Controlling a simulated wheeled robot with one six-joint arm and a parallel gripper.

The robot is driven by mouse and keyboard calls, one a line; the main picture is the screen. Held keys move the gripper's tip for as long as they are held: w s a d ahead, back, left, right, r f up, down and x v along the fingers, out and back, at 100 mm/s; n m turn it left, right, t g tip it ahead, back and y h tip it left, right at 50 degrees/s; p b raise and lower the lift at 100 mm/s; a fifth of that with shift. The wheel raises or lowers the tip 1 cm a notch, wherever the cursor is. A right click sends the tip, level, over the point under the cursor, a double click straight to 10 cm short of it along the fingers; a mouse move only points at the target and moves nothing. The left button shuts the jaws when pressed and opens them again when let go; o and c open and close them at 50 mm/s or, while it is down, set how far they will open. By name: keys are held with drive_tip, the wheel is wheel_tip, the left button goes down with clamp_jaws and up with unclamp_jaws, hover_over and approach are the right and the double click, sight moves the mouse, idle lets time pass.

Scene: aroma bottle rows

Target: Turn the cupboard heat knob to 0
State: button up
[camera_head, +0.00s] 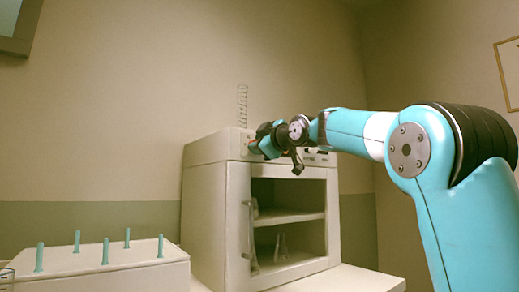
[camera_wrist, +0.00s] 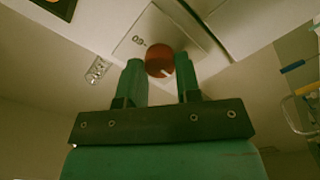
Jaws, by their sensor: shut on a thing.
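The cupboard (camera_head: 212,218) is a pale box with an open front and shelves inside, standing on a white surface. The heat knob (camera_wrist: 159,60) is red-brown with a light pointer line, seen in the wrist view on the pale front panel, beside a printed mark that looks like "60". My gripper (camera_wrist: 160,75) has its two green fingers on either side of the knob, shut on it. In the head view, my gripper (camera_head: 256,146) is at the cupboard's upper front panel, and the knob is hidden behind it.
A white block (camera_head: 85,264) with several upright teal pegs stands at the lower left. A vertical handle (camera_head: 249,235) shows at the cupboard's front left edge. Bottle-like shapes stand on the lower shelf.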

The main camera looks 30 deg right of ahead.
drive_tip(key=shift+f+n, duration=0.1)
drive_tip(key=shift+n, duration=0.4)
drive_tip(key=o, duration=0.9)
drive_tip(key=shift+s, duration=0.1)
drive_tip(key=s, duration=0.5)
drive_tip(key=s+b, duration=0.1)
drive_tip(key=s, duration=0.5)
drive_tip(key=s+b, duration=0.1)
drive_tip(key=s, duration=0.5)
drive_tip(key=shift+s+d, duration=0.1)
drive_tip(key=shift+d, duration=0.2)
